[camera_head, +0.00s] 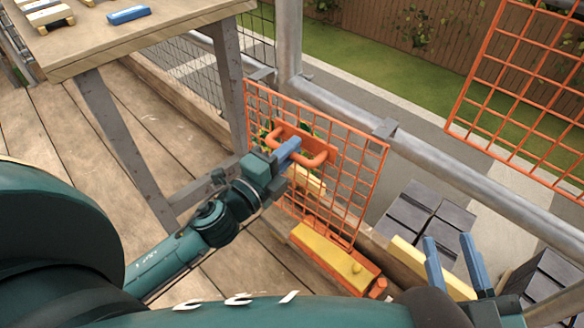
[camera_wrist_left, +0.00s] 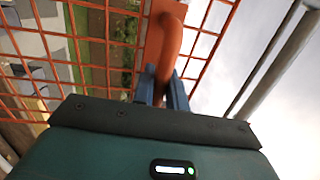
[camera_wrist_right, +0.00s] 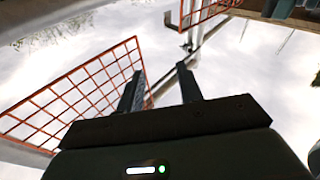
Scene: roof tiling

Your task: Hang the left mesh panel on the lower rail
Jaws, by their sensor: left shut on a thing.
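The left mesh panel (camera_head: 350,197) is an orange wire grid with an orange handle (camera_head: 314,160). It stands upright and slightly tilted, its top edge close to the grey lower rail (camera_head: 335,108).
Another orange mesh panel (camera_head: 520,95) is at the upper right. A wooden table (camera_head: 150,35) stands at the upper left. A yellow-and-orange object (camera_head: 335,258) lies below the panel. Plank floor (camera_head: 140,120) lies at left.

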